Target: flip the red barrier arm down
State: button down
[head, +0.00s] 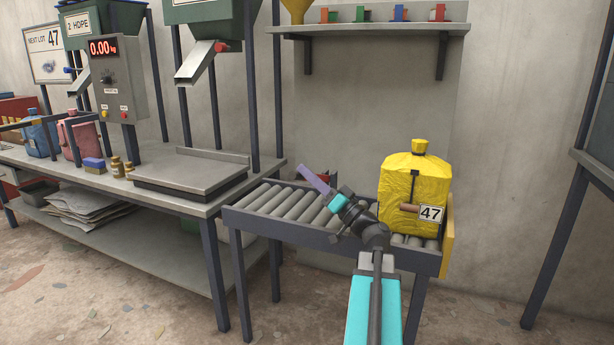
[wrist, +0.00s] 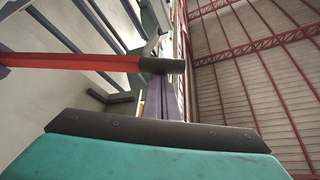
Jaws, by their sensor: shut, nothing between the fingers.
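A red bar, which looks like the barrier arm (wrist: 85,61), crosses the wrist view from the left edge. It ends in a dark cylindrical grip (wrist: 161,65) just beyond or against my fingers; I cannot tell if they touch. I cannot pick the red bar out in the head view. My gripper (head: 306,173) has purple fingers, shut and empty, held above the roller conveyor (head: 262,203) and pointing up and left. In the wrist view the fingers (wrist: 163,104) are together.
A yellow jug (head: 413,180) tagged 47 stands at the conveyor's right end, beside my arm. A flat scale platform (head: 190,172) lies on the bench (head: 90,170) to the left. A metal chute (head: 195,65) hangs above. A shelf (head: 372,30) is on the wall behind.

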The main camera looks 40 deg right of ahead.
jog(key=shift+s+f, duration=0.1)
jog(key=shift+f, duration=0.1)
dwell(0.4)
jog(key=s+d+f+p, duration=0.1)
jog(key=s+d+p, duration=0.2)
jog(key=s, duration=0.6)
dwell(0.8)
dwell(0.5)
